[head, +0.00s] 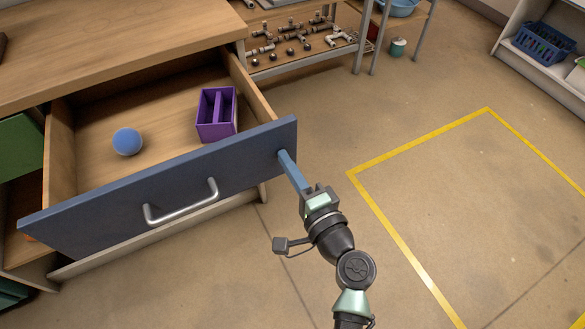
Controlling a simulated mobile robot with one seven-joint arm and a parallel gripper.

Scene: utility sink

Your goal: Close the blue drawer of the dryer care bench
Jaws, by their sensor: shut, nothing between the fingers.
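The blue drawer (110,218) of the wooden dryer care bench (130,30) stands pulled out. Its blue front has a silver bar handle (181,210). A blue ball (127,141) and a purple divided box (216,115) are inside the drawer. My gripper (283,154) is shut and empty. Its long blue fingers point at the right end of the drawer front, right of the handle. The fingertips look to be at or against the front face; I cannot tell for sure whether they touch.
A green panel (20,146) shows left of the drawer. A shelf with pipe fittings (300,45) stands behind to the right. A blue basket (543,43) sits on a shelf at the far right. The floor inside the yellow lines (400,235) is clear.

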